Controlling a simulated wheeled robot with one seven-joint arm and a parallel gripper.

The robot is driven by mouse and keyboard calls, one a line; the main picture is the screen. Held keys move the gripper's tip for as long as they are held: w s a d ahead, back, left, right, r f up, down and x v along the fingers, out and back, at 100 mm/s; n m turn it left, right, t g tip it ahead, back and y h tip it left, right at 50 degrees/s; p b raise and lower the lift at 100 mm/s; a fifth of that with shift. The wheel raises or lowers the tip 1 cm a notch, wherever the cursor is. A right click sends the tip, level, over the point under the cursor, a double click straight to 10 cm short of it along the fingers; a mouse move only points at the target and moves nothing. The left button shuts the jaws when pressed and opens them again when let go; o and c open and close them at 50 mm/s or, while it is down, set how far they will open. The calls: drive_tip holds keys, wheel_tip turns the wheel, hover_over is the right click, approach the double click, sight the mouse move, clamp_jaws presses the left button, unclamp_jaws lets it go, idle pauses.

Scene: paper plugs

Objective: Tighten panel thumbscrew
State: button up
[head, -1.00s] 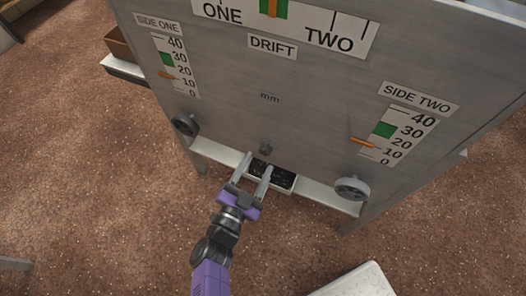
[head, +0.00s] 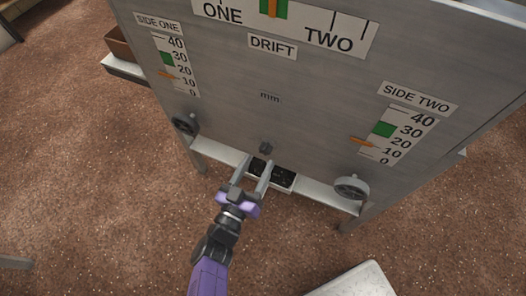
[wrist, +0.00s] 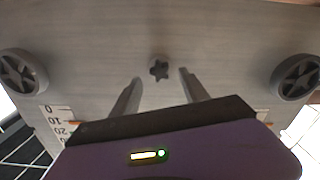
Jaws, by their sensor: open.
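The panel thumbscrew (head: 265,148) is a small dark lobed knob low on the grey panel (head: 230,110), between two handwheels. In the wrist view the thumbscrew (wrist: 159,69) is star-shaped and sits ahead of my fingertips, midway between them. My gripper (head: 255,163) is open and empty, its two fingers pointing at the panel just below the thumbscrew in the head view. The gripper (wrist: 161,75) also shows in the wrist view, fingers apart on either side and not touching the thumbscrew.
A dark handwheel (head: 185,125) is on the left and a grey handwheel (head: 351,187) on the right. A narrow ledge (head: 315,194) runs under the panel, with a black-bottomed tray (head: 284,178) near my fingers. A white surface (head: 352,284) stands at bottom right. Brown floor is open at left.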

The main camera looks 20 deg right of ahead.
sight(264, 153)
drive_tip(key=shift+w+d, duration=0.1)
drive_tip(key=shift+x, duration=1.85)
clamp_jaws()
